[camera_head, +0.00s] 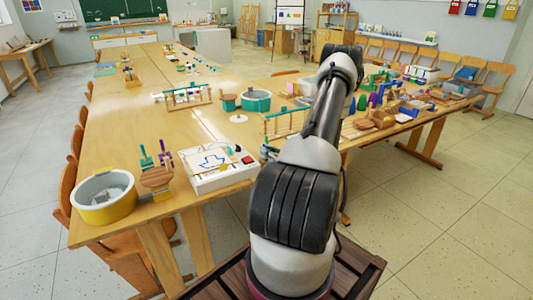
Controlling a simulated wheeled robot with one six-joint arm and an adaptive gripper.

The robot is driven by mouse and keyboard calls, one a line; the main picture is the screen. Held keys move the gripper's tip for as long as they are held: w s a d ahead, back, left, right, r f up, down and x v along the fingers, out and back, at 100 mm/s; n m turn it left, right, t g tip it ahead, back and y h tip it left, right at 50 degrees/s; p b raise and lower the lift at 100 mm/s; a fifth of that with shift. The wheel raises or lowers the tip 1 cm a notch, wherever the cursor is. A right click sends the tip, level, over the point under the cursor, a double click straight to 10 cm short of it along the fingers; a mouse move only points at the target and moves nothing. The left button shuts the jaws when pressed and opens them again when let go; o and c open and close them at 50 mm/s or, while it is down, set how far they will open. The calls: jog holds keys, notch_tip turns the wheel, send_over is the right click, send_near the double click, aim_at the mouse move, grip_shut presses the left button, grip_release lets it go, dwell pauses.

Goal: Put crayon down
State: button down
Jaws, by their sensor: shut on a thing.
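My arm (322,115) rises from the lower middle and bends at the top. My gripper cannot be made out, as the arm's own links cover the place behind them. No crayon can be told apart in its jaws. On the long wooden table (135,135), a white box with a blue drawing (215,167) lies near the front edge. Whether any of these sticks is a crayon is too small to tell.
A teal pot (256,100) and a wooden rack (187,95) stand farther back. Crowded coloured items lie right of my arm. The table's left middle is mostly bare.

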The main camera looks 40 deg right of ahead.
jog(key=shift+f, duration=0.15)
jog(key=c, duration=1.5)
grip_release()
jog(key=shift+c, duration=0.2)
